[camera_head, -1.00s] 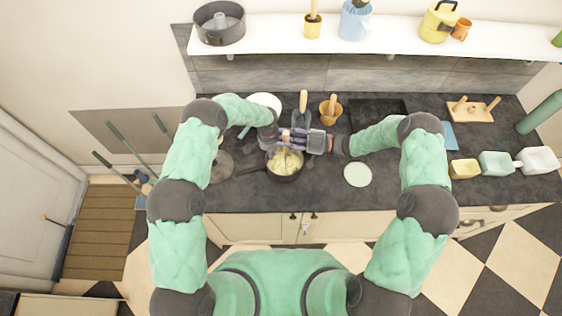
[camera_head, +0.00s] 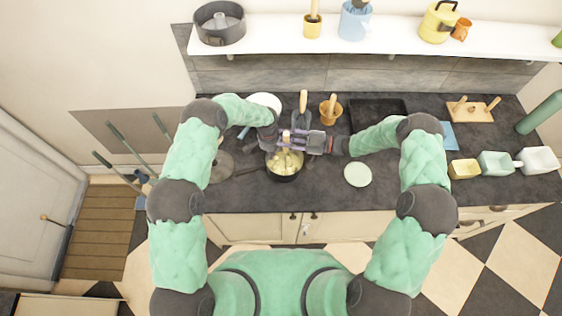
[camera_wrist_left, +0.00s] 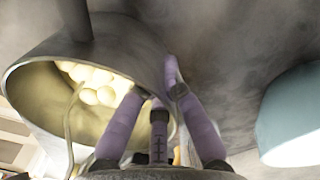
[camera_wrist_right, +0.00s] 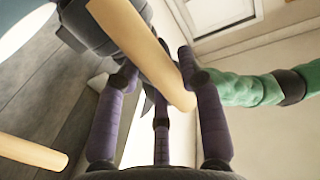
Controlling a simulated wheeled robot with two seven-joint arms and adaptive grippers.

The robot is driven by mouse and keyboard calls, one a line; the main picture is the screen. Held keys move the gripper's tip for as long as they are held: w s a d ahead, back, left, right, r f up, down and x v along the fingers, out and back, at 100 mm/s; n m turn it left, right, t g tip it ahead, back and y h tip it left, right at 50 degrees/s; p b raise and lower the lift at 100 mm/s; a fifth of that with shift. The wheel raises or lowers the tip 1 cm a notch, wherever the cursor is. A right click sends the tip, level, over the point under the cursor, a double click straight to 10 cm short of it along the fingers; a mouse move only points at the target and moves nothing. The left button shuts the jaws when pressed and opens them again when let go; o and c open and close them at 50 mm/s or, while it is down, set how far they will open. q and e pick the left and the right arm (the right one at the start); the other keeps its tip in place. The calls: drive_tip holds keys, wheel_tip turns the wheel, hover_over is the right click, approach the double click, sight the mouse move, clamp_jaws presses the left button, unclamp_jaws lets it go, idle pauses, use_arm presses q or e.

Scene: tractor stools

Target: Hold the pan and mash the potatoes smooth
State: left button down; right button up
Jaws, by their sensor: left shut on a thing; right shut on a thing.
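The dark pan (camera_head: 284,178) stands on the counter with pale yellow potatoes (camera_head: 287,162) in it. In the left wrist view the potatoes (camera_wrist_left: 98,88) show as rounded lumps inside the pan (camera_wrist_left: 130,50). My left gripper (camera_head: 274,150) is shut on the pan's rim; its purple fingers (camera_wrist_left: 165,95) meet the rim. My right gripper (camera_head: 292,138) is above the pan, shut on the masher's wooden handle (camera_wrist_right: 145,50). The masher's stem and bent wire (camera_wrist_left: 74,125) reach into the pan. The head view hides most of the masher behind my grippers.
A pale green plate (camera_head: 358,174) lies right of the pan. A wooden crock with a tool (camera_head: 331,112) and an upright wooden handle (camera_head: 303,100) stand behind. A round lid (camera_head: 221,168) is at left. Yellow and green containers (camera_head: 496,162) stand at far right.

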sight(286, 133)
drive_tip(key=shift+r, duration=0.1)
drive_tip(key=shift+r, duration=1.45)
use_arm(q)
drive_tip(key=c, duration=1.3)
unclamp_jaws()
use_arm(e)
drive_tip(key=shift+w+a, duration=0.15)
drive_tip(key=shift+w, duration=0.35)
use_arm(q)
drive_tip(key=r, duration=0.7)
drive_tip(key=shift+w+a+r, duration=0.1)
drive_tip(key=shift+w+r, duration=0.15)
use_arm(e)
drive_tip(key=shift+s+f, duration=0.1)
drive_tip(key=shift+f, duration=0.1)
clamp_jaws()
use_arm(q)
drive_tip(key=shift+s+r, duration=0.1)
drive_tip(key=shift+r, duration=0.2)
use_arm(e)
drive_tip(key=shift+r, duration=0.1)
